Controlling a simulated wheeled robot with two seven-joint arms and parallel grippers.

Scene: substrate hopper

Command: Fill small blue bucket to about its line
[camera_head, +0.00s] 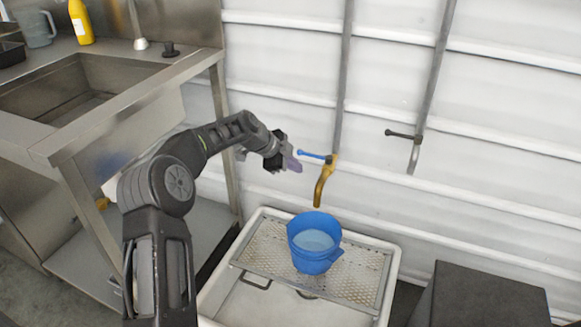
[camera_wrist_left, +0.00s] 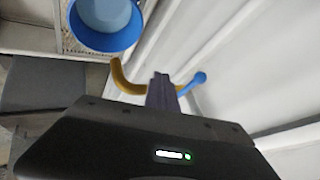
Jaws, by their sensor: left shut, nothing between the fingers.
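The small blue bucket (camera_head: 315,243) stands upright on a perforated metal grate (camera_head: 262,247) over a white basin (camera_head: 225,300). Something pale blue, looking like water, shows inside it; I cannot make out a line. A brass tap (camera_head: 324,185) with a blue lever (camera_head: 313,155) is on the wall pipe, its spout above the bucket. No stream shows from the spout. My left gripper (camera_head: 294,165) is shut and empty, just left of the blue lever. In the left wrist view the lever (camera_wrist_left: 198,79) and bucket (camera_wrist_left: 106,43) lie beyond the fingers (camera_wrist_left: 162,92). My right gripper is out of view.
A second pipe with a dark-handled tap (camera_head: 414,150) is to the right. A dark box (camera_head: 485,297) stands at lower right. A steel sink counter (camera_head: 130,95) on the left holds a yellow bottle (camera_head: 81,22) and a grey jug (camera_head: 37,29).

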